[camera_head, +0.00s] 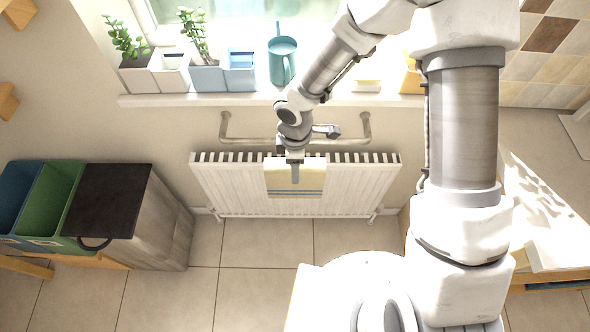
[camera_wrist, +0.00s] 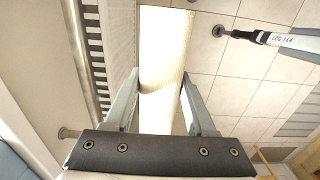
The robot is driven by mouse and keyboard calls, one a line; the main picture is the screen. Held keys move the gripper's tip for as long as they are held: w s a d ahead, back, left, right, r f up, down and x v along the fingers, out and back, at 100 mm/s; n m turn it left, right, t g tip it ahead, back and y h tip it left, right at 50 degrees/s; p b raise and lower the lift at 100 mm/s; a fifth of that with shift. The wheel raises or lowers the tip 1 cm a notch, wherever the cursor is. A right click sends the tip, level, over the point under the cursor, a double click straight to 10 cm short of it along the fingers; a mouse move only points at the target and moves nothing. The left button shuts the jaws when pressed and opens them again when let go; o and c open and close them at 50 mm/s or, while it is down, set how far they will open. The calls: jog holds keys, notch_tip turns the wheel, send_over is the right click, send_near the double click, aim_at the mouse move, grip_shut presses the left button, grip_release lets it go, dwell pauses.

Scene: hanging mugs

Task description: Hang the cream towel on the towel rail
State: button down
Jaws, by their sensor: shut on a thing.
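The cream towel (camera_head: 308,178), with dark stripes near its lower edge, hangs in front of the white radiator in the head view. My gripper (camera_head: 295,172) is shut on its upper part. In the wrist view the towel (camera_wrist: 165,45) runs between the two fingers of my gripper (camera_wrist: 161,82). The metal towel rail (camera_head: 245,141) is on the wall under the window sill. My wrist hides its middle. The towel's top edge shows below the rail in the head view. I cannot tell whether they touch.
The radiator (camera_head: 225,180) stands behind the towel, its slotted top near my gripper. Above, the sill (camera_head: 190,99) holds plant pots and a teal watering can (camera_head: 282,62). Bins (camera_head: 52,190) and a dark-topped cabinet (camera_head: 108,195) stand left. The tiled floor (camera_head: 250,262) in front is clear.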

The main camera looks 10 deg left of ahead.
jog(key=shift+w+a+p, duration=0.3)
jog(key=shift+w+a, duration=0.15)
jog(key=shift+w, duration=1.75)
jog(key=shift+w+a+p, duration=0.3)
jog(key=shift+w+a, duration=0.2)
jog(key=shift+w, duration=1.7)
jog(key=shift+w+a+p, duration=0.3)
jog(key=shift+w+a, duration=0.15)
jog(key=shift+w, duration=1.75)
jog(key=shift+f+b, duration=0.75)
jog(key=shift+f, duration=0.05)
jog(key=shift+r+p, duration=0.25)
jog(key=shift+p, duration=0.05)
jog(key=shift+r, duration=0.55)
jog(key=shift+f, duration=0.1)
